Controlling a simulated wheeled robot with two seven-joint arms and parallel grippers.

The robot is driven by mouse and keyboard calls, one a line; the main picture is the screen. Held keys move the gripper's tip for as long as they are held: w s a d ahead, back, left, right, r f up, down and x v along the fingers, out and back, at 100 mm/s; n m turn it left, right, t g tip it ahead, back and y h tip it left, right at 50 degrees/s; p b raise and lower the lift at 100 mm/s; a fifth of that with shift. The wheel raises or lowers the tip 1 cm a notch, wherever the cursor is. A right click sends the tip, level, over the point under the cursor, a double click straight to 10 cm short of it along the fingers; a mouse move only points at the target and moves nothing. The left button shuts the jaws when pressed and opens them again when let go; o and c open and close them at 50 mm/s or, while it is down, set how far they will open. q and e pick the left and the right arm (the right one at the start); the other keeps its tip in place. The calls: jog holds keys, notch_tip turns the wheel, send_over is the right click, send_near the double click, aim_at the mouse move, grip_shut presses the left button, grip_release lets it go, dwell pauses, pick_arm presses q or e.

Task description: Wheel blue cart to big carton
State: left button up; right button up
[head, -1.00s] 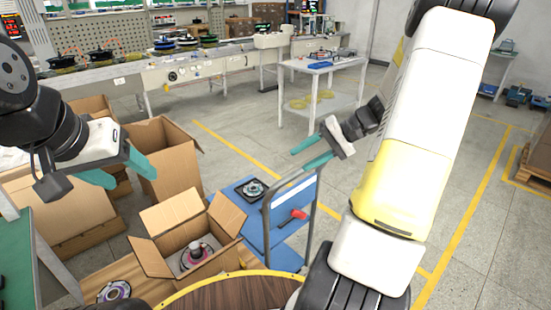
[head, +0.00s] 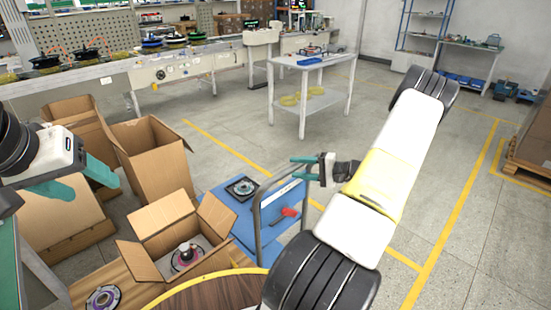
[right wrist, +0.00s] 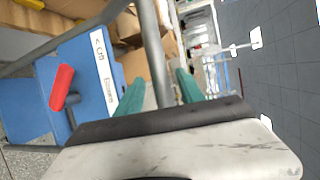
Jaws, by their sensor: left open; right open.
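The blue cart (head: 226,205) stands right of the cartons, with a grey tube handle (head: 259,228) and a red knob (head: 288,212). A dark plate with a round part (head: 243,187) lies on its deck. My right gripper (head: 300,167) is at the handle's top; in the right wrist view its open teal fingers (right wrist: 162,92) have the grey tube (right wrist: 155,50) showing between them. Contact cannot be told. A tall open carton (head: 155,165) stands behind and left of the cart. My left gripper (head: 96,188) is open and empty before the cartons.
A smaller open carton (head: 165,217) holding a motor part (head: 186,254) sits in front of the cart. A white side table (head: 312,85) stands behind. Grey floor with yellow lines (head: 450,215) is clear to the right. A pallet (head: 530,160) is at far right.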

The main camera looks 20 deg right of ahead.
jog(key=shift+x, duration=0.85)
grip_shut()
dwell(0.8)
